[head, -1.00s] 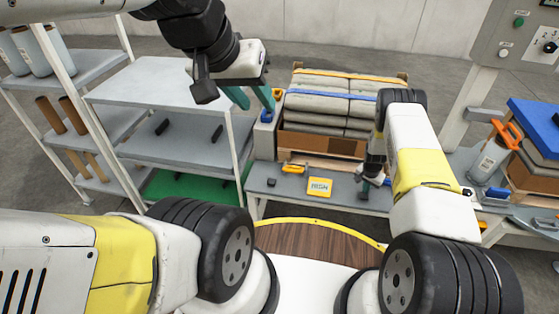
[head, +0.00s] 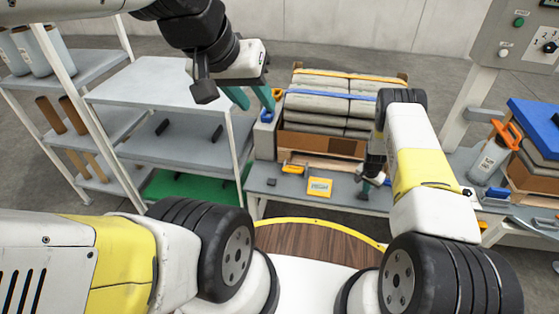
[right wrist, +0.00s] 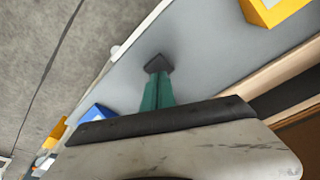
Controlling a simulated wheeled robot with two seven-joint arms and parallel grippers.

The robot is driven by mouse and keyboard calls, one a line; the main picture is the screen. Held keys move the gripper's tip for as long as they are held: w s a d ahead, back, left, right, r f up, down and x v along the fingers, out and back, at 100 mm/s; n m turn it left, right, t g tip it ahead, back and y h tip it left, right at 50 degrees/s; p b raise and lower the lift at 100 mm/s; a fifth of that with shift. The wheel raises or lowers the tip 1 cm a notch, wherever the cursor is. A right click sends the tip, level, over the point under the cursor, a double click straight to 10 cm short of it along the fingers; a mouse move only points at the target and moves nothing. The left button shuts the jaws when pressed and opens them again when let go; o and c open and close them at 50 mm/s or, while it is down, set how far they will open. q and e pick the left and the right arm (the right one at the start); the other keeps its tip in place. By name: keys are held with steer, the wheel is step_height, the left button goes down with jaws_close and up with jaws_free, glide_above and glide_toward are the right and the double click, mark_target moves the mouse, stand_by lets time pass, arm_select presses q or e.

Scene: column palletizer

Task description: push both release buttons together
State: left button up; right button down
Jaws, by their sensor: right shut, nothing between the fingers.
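My left gripper (head: 252,98) hangs at the upper middle of the head view, its two teal fingers apart and empty, well above the bench. My right gripper (head: 368,184) points down at the right part of the bench, partly hidden by its arm. In the right wrist view its teal fingers (right wrist: 157,95) are together, with nothing between them. A small dark block (right wrist: 158,63) lies at their tips; I cannot tell whether they touch. Another small dark block (head: 271,182) sits on the bench's left part. These two blocks may be the release buttons; no marking on them is readable.
The grey bench (head: 345,192) carries a yellow box (head: 320,187) and a yellow-orange item (head: 293,168). Stacked grey sacks (head: 320,105) stand behind it. A shelf rack (head: 165,85) is at left. A control panel (head: 520,35) and blue-topped stack (head: 535,125) are at right.

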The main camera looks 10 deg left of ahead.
stand_by(1.8)
arm_select(q)
steer(key=shift+w, duration=0.2)
steer(key=c, duration=0.6)
steer(key=shift+m+g, duration=0.3)
steer(key=shift+g, duration=0.1)
steer(key=w, duration=0.5)
steer(key=w+a, duration=0.1)
steer(key=w, duration=0.1)
steer(key=shift+w, duration=0.4)
jaws_close()
steer(key=w+a+f+m+g+y, duration=0.1)
steer(key=w+a+f, duration=0.1)
steer(key=w+f, duration=0.8)
steer(key=w+a+f+m+g, duration=0.1)
steer(key=w+f, duration=0.5)
steer(key=w, duration=0.7)
steer(key=shift+w+a+f+m+g, duration=0.4)
steer(key=shift+w+f, duration=0.7)
steer(key=shift+f, duration=6.35)
steer(key=shift+w+a+f+m+g, duration=0.1)
steer(key=shift+w+a+f+m, duration=0.75)
steer(key=shift+f, duration=6.55)
steer(key=shift+w+a+f+m+g, duration=0.2)
steer(key=shift+w+f, duration=1.15)
steer(key=shift+f, duration=6.1)
